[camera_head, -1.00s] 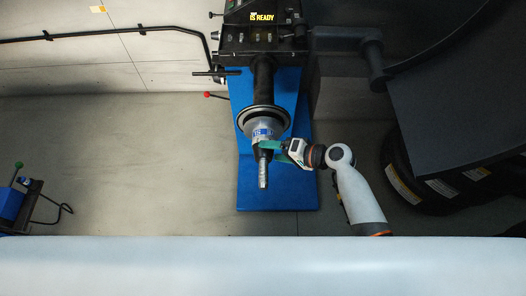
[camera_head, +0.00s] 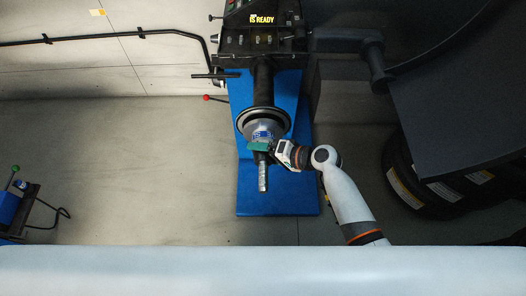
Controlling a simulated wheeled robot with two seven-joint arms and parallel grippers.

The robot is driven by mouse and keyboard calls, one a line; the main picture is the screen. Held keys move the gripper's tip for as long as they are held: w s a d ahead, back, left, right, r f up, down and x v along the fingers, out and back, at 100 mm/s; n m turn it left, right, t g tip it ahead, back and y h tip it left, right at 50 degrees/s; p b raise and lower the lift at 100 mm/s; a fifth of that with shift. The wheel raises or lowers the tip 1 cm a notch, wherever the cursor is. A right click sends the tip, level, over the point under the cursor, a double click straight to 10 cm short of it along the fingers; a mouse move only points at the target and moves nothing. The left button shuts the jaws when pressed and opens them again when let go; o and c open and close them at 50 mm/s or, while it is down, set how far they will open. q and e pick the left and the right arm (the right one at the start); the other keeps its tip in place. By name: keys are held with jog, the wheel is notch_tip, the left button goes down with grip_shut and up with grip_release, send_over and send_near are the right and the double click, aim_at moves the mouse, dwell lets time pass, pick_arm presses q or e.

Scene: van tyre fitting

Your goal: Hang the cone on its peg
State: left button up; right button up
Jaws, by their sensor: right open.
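The cone (camera_head: 263,131), silver-grey with a blue label band, sits on the shaft of the balancing machine, in front of a dark round flange (camera_head: 263,120). The threaded shaft end (camera_head: 263,180) sticks out below it in the picture. My right gripper (camera_head: 262,147) is at the cone's near end, its green fingertips over or beside the lower part of the cone. It is open; whether the fingers touch the cone cannot be told. No peg can be made out for certain. My left gripper is not in view.
The machine (camera_head: 262,40) with its "IS READY" display stands behind a blue base (camera_head: 280,195). Dark tyres (camera_head: 430,185) and a large dark hood (camera_head: 460,100) are at right. A blue device (camera_head: 12,205) stands at far left.

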aim_at(267, 167)
jog(key=shift+c, duration=0.4)
jog(key=c, duration=0.6)
jog(key=shift+w+r, duration=0.1)
jog(key=shift+r, duration=0.1)
jog(key=shift+c, duration=1)
jog(key=shift+s, duration=0.3)
jog(key=c, duration=0.4)
jog(key=shift+s+p, duration=0.55)
jog(key=shift+s, duration=0.2)
jog(key=shift+s, duration=0.35)
jog(key=shift+s+f+p, duration=0.1)
jog(key=shift+s+p, duration=0.3)
jog(key=shift+s, duration=0.25)
jog(key=shift+s, duration=0.2)
